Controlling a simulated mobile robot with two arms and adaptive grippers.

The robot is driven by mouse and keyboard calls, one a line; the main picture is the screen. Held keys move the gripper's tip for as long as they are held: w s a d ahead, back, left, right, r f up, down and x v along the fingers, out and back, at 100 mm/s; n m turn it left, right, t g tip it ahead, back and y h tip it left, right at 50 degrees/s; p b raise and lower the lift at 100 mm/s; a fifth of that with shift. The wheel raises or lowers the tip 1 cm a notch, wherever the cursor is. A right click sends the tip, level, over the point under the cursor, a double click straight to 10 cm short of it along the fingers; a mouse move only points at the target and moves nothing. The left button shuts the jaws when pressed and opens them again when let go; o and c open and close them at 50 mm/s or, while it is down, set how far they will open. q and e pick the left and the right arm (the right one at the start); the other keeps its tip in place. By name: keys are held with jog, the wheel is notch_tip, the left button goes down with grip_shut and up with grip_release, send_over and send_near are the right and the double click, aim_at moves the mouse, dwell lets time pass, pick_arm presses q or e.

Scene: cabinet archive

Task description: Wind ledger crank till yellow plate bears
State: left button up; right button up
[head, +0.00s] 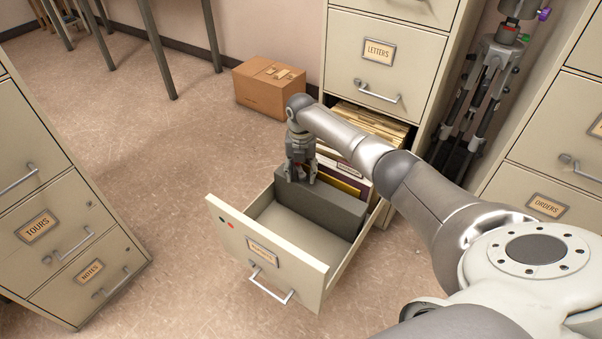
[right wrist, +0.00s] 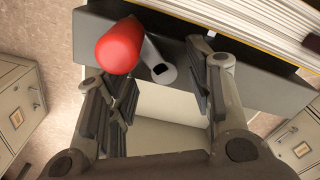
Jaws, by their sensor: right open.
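The pulled-out bottom drawer (head: 232,246) holds a grey block (head: 335,212) across its width, with upright folders behind it. My right gripper (head: 298,178) is over the block, pointing down. In its wrist view the fingers (right wrist: 165,103) are open, with the knob near the left finger. My left gripper is out of view.
The LETTERS drawer (head: 410,63) is shut above the open one. Cabinets stand at left (head: 60,190) and right (head: 545,150). A cardboard box (head: 268,90) sits on the floor by the wall. The floor left of the drawer is clear. The drawer's front section is empty.

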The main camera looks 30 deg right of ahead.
jog(key=shift+f, duration=0.15)
grip_shut()
dwell(0.4)
